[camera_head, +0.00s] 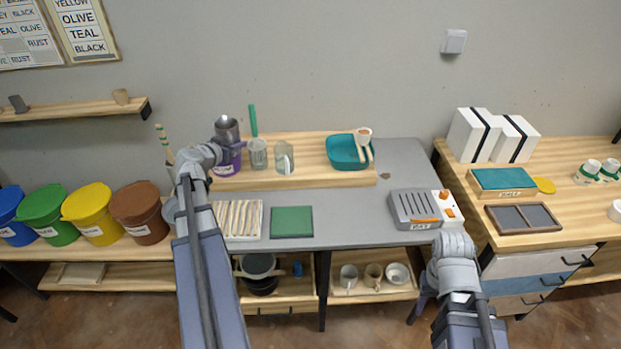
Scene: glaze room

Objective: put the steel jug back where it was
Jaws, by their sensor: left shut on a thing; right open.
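The steel jug (228,128) is at the back left of the grey worktable, in front of the wall. My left gripper (220,148) is shut on it, and the wrist partly covers its lower part. The jug looks about upright. A purple labelled container (229,164) shows directly below the jug; I cannot tell whether the two touch. My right gripper (418,306) is open and empty, low in front of the table at the right, mostly hidden by its own wrist.
Glass jars (258,154) and a teal basin (345,152) stand on the wooden riser (310,181). Colored buckets (89,212) stand left. The middle front is clear.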

